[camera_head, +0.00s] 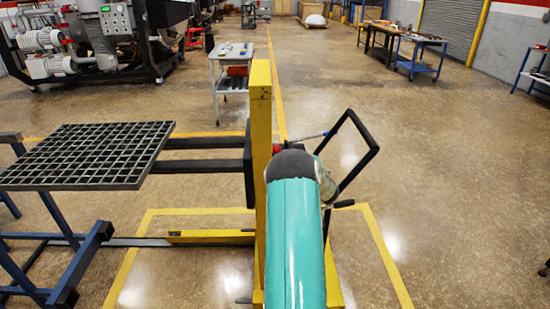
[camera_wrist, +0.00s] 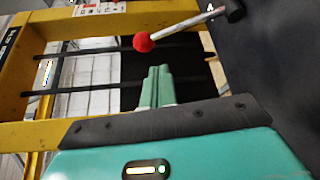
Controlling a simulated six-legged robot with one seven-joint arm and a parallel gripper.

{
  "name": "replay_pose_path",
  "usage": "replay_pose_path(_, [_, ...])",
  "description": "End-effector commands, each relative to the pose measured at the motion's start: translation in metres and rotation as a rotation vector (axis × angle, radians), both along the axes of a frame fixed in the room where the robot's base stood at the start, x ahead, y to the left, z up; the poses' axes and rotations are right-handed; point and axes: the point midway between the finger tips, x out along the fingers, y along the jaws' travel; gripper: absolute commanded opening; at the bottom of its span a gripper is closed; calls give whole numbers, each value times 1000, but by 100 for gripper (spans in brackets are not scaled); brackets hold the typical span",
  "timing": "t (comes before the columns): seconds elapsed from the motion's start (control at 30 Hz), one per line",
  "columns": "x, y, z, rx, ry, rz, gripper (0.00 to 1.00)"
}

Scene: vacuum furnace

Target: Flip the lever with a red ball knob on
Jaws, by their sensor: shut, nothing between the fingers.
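The lever is a thin silver rod (camera_wrist: 188,24) with a red ball knob (camera_wrist: 143,42) on its left end and a dark pivot at its upper right end in the wrist view. In the head view the red knob (camera_head: 277,148) shows just beyond the end of my teal arm, and the rod (camera_head: 308,137) runs to the right from it. My gripper (camera_wrist: 158,68) has its two pale green fingers together, with nothing between them. In the wrist picture the fingertips are just below the knob, with a small gap in the picture; whether they touch is not clear.
The lever sits on a yellow lift frame (camera_head: 262,130) with a black handle (camera_head: 362,160). Dark forks reach left toward a metal grid table (camera_head: 85,155). A small white cart (camera_head: 232,55) stands behind. The floor to the right is clear.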

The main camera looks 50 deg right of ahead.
Motion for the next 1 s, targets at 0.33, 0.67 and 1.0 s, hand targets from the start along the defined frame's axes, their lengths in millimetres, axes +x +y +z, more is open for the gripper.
replay_pose_path(0.33, [1,0,-1,0,0,0,0])
replay_pose_path(0.67, [54,-16,-7,-1,0,1,0])
replay_pose_path(1.0, [93,-30,-11,0,0,0,0])
